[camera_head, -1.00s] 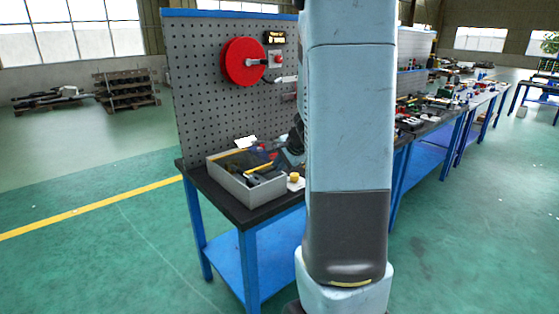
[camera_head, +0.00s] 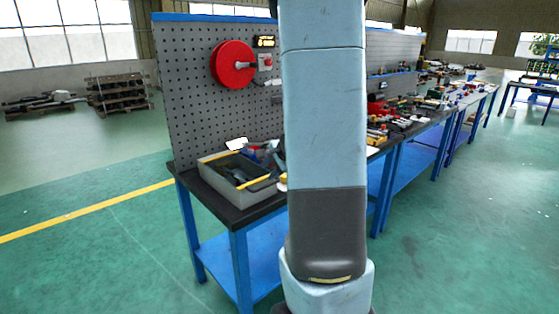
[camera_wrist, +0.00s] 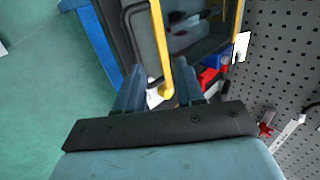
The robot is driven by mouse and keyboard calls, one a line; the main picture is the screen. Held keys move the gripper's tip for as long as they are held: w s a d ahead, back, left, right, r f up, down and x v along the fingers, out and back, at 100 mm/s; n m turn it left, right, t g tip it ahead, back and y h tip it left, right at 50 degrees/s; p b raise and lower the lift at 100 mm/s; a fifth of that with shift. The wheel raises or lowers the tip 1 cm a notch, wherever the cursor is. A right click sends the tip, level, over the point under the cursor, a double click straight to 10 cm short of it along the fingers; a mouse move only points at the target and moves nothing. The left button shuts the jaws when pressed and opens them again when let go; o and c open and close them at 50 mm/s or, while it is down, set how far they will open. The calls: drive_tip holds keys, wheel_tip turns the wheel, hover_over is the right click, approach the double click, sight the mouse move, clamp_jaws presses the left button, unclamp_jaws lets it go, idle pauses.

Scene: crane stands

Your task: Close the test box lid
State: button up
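A grey open-topped box (camera_head: 262,194) with dark contents and yellow strips on its edges stands on the near end of the workbench. I cannot clearly make out its lid. In the wrist view, a grey panel with yellow edges (camera_wrist: 160,40) and a dark bent handle (camera_wrist: 130,30) lie just ahead of my gripper (camera_wrist: 158,88). The two fingers are apart, with the end of the yellow edge and a small white piece showing between them. I cannot tell whether they touch.
A grey pegboard (camera_head: 190,90) with a red reel (camera_head: 233,65) rises behind the bench (camera_head: 228,212). Red and blue items (camera_wrist: 212,72) lie close on the right in the wrist view. More tools (camera_head: 400,122) cover the benches to the right. The green floor in front is clear.

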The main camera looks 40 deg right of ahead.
drive_tip(key=v, duration=1.3)
idle(0.4)
drive_tip(key=s+a+r+n+g, duration=0.1)
drive_tip(key=s+a+r+n, duration=0.2)
drive_tip(key=s+a+n, duration=0.5)
drive_tip(key=s+a+r+n+g+h, duration=0.1)
drive_tip(key=s+a+r+n, duration=0.2)
drive_tip(key=s+a+n, duration=0.5)
drive_tip(key=shift+s+a+n+g, duration=0.3)
drive_tip(key=shift+s+a, duration=0.15)
drive_tip(key=shift+a, duration=2.95)
